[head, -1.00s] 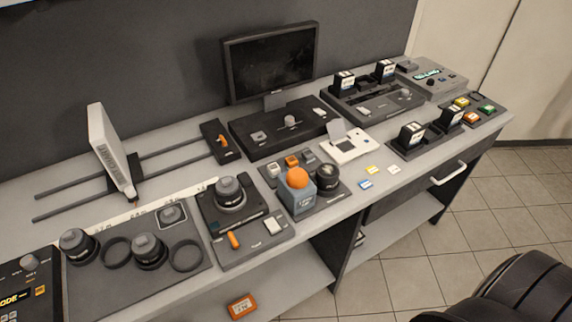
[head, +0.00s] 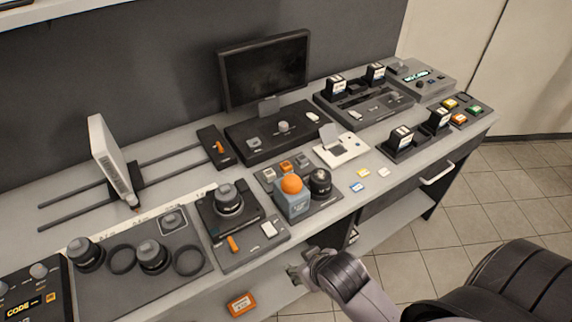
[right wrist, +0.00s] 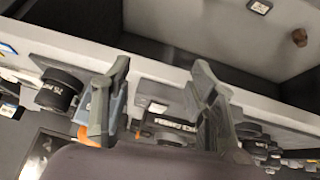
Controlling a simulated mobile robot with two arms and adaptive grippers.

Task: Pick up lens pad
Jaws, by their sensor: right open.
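My right gripper (head: 298,270) is open and empty, in front of the counter's front edge. In the right wrist view its two fingers (right wrist: 160,75) are spread over the counter edge. No pad is labelled legibly, so I cannot tell for sure which one is the lens pad. The stand holds a black lens (head: 228,199). My left gripper is out of view.
A blue box with an orange ball (head: 292,197) and a black lens (head: 320,182) stand close to the right. A dark mat (head: 90,293) with lenses and rings is at left. An orange box (head: 240,303) lies on the lower shelf. The floor at right is clear.

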